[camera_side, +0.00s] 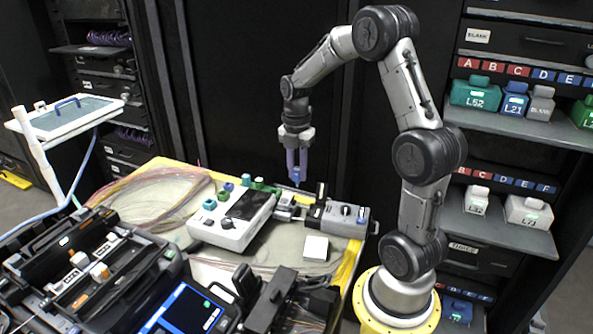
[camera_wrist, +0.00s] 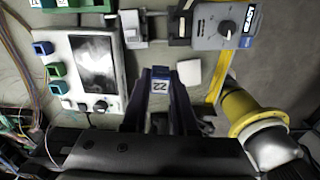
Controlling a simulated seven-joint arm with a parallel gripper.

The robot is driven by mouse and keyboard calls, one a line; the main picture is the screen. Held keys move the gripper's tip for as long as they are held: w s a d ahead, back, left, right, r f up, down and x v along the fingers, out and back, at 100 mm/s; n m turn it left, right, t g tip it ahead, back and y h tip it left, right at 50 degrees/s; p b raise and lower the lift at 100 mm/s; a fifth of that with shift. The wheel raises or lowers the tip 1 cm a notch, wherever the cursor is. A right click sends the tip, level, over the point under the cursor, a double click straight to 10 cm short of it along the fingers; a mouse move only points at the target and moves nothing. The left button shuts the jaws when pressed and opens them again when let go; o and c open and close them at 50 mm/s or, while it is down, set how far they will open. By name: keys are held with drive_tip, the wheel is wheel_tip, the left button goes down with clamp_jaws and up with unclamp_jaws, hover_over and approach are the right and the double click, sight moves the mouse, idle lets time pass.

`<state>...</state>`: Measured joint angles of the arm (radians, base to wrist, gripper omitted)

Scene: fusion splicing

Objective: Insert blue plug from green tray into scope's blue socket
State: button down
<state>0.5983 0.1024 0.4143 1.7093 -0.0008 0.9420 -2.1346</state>
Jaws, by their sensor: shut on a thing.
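My gripper (camera_side: 296,177) points down above the far part of the yellow-edged work table and is shut on a small blue plug (camera_side: 295,184). In the wrist view, the plug (camera_wrist: 160,88) shows a "22" label between the dark fingers (camera_wrist: 160,72). The scope (camera_side: 237,230) is a white box with a dark screen, left of my gripper; it is also in the wrist view (camera_wrist: 78,40). Its left edge carries a blue socket (camera_side: 229,187), a green one and a teal one. The green tray (camera_wrist: 75,9) lies at the top of the wrist view, partly cut off. The plug is apart from the scope.
A grey knobbed device (camera_side: 342,219) stands right of the scope. A white square block (camera_side: 316,247) lies in front of it. Coiled fibres (camera_side: 150,205) lie on the left. Black splicing equipment (camera_side: 100,275) fills the front left.

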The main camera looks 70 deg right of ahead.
drive_tip(key=w+d+r, duration=0.1)
drive_tip(key=w+r, duration=0.1)
drive_tip(key=w, duration=0.8)
drive_tip(key=w+d+r, duration=0.1)
drive_tip(key=w+r, duration=0.2)
drive_tip(key=w, duration=0.6)
drive_tip(key=shift+w+a+f, duration=0.35)
drive_tip(key=shift+w+f, duration=0.35)
drive_tip(key=shift+f, duration=0.85)
drive_tip(key=shift+w+a+f, duration=0.3)
drive_tip(key=shift+w+f, duration=0.35)
drive_tip(key=shift+f, duration=0.9)
drive_tip(key=shift+w+a+f, duration=0.35)
drive_tip(key=shift+w+f, duration=0.35)
drive_tip(key=shift+f, duration=0.85)
drive_tip(key=shift+f, duration=1.9)
drive_tip(key=c, duration=0.6)
unclamp_jaws()
drive_tip(key=shift+r, duration=0.15)
drive_tip(key=shift+r, duration=2.9)
